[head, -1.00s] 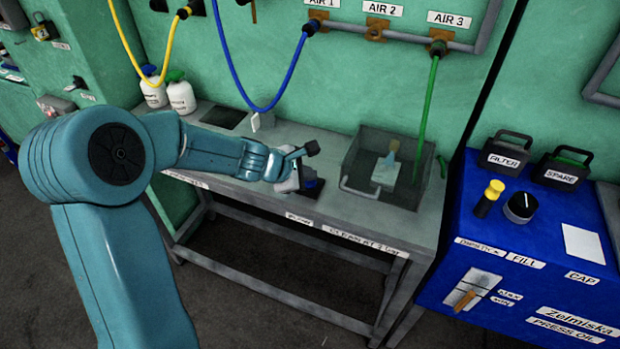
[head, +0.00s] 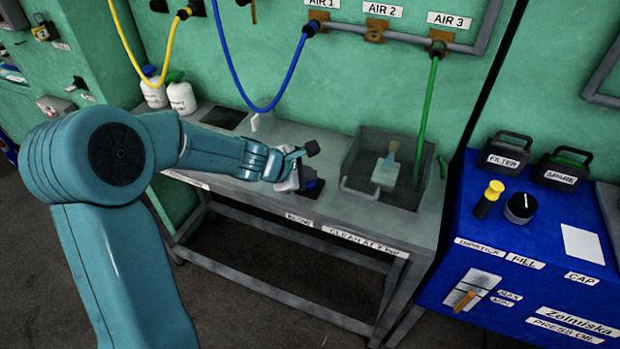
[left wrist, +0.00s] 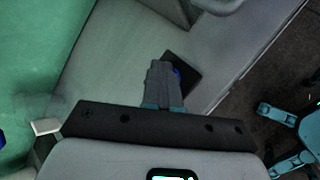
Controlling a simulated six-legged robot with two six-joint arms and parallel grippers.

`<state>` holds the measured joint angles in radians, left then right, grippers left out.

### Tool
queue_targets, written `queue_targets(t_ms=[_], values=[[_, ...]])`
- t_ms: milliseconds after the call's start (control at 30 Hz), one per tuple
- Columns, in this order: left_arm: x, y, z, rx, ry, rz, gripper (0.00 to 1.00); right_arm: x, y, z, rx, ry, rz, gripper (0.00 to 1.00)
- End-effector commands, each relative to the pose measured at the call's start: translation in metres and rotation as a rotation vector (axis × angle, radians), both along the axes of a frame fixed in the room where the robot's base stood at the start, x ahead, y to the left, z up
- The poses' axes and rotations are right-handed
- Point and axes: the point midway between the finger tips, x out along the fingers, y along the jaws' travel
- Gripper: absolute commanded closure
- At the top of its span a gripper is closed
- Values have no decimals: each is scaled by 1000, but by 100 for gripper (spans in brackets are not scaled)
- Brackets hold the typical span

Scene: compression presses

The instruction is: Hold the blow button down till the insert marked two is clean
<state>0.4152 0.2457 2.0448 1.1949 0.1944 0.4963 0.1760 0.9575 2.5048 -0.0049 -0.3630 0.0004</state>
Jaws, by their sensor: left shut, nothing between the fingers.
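A dark pad with a blue part (head: 313,186) lies on the grey bench, above the label "BLOW" on the front edge. My left gripper (head: 298,184) is shut and empty, right at this pad. In the left wrist view, its closed fingers (left wrist: 162,78) cover part of the dark pad (left wrist: 185,72), with a bit of blue showing beside them. I cannot tell whether the fingers press the blue part. A pale block (head: 385,173) with a tan upright piece stands inside the clear box (head: 352,160); no mark is readable on it. My right gripper is not seen.
A green hose (head: 427,110) runs from AIR 3 down to the clear box. A blue hose (head: 235,75) hangs over the bench. Two white bottles (head: 181,97) stand at the back left. A blue oil unit (head: 540,240) stands at the right.

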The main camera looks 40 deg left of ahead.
Motion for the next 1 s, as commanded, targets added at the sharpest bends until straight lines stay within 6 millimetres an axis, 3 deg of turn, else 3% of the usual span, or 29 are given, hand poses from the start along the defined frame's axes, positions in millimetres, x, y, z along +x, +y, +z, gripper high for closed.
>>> queue_targets(t_ms=[267,667,1000], values=[[0,0,18,-1,0,1,100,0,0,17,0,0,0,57],[0,0,20,0,0,0,100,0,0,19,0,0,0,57],[0,0,52,1,0,-1,100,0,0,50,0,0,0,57]])
